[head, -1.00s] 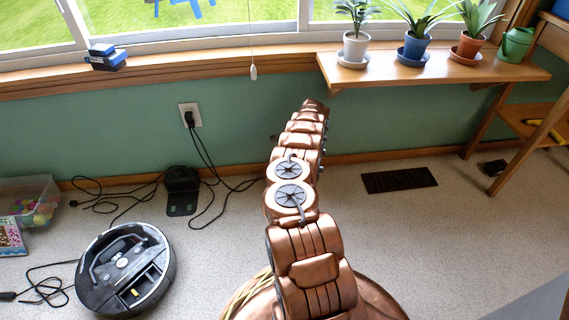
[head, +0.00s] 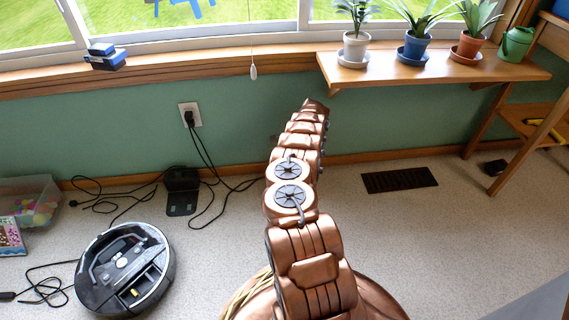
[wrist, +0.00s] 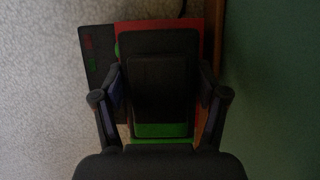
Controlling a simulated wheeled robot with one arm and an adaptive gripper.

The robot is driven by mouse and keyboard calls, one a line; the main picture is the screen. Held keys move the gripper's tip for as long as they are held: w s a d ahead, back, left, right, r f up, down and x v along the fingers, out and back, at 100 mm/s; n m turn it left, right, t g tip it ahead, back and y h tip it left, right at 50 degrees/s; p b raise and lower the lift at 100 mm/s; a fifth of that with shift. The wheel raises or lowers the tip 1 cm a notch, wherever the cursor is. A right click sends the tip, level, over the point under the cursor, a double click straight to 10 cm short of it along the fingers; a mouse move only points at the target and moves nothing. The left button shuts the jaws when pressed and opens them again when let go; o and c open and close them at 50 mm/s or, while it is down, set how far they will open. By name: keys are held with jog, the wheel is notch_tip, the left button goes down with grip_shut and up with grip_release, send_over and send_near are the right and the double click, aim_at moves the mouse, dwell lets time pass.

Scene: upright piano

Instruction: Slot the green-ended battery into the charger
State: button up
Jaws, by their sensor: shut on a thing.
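In the wrist view my gripper (wrist: 161,88) is shut on a dark block with a bright green end, the green-ended battery (wrist: 162,130). The green end faces the palm side, and one finger lies along each side. Behind the battery is a panel with red and green areas (wrist: 190,28), apparently the charger. The battery covers most of it, so I cannot tell whether the battery is in a slot, touching or apart. In the head view my copper arm reaches toward the wall and hides the gripper, battery and charger.
A dark plate (wrist: 97,60) with small red and green marks lies beside the panel. The green wall (wrist: 268,90) is close on the right. In the head view, a robot vacuum (head: 125,268), black dock (head: 182,192) and cables lie left; a plant shelf (head: 430,68) juts out right.

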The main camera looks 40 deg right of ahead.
jog(key=shift+f+b, duration=0.8)
jog(key=shift+f, duration=0.5)
dwell(3.0)
jog(key=o, duration=1.6)
jog(key=shift+r, duration=0.1)
jog(key=shift+v, duration=3.65)
